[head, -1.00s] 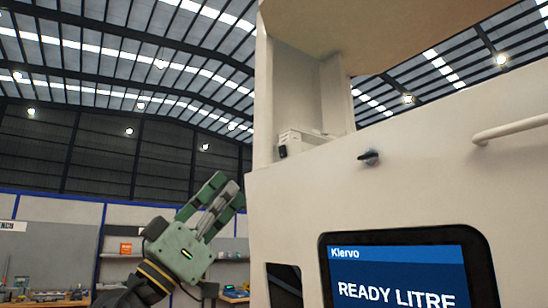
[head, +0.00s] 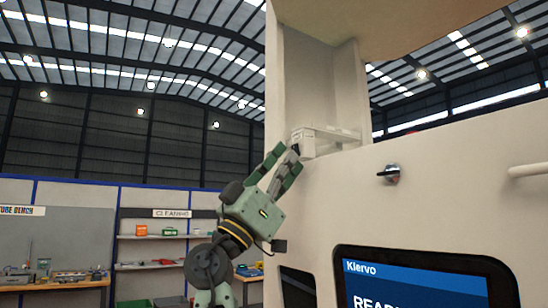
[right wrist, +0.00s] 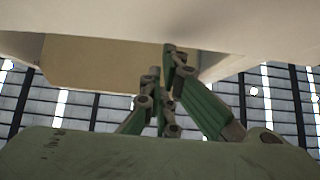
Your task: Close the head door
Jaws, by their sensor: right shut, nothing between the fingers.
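The pale dispenser (head: 460,155) fills the right of the head view, with its head compartment open above the front panel. A wide beige panel (head: 420,18) overhangs at the top and looks like the raised head door. Its underside also shows above the fingers in the right wrist view (right wrist: 95,68). My right gripper (head: 286,155) is shut and empty, pointing up at the left edge of the opening, below the raised panel. I cannot tell whether it touches the dispenser. A dark and silver knob (head: 391,174) sits on the front below the opening. My left gripper is not in view.
A small white block (head: 314,142) sits inside the opening, close to my fingertips. A white bar handle (head: 528,170) sticks out at right. A screen (head: 420,270) is below. Shelves (head: 150,237) and a workbench (head: 50,283) stand far behind at left.

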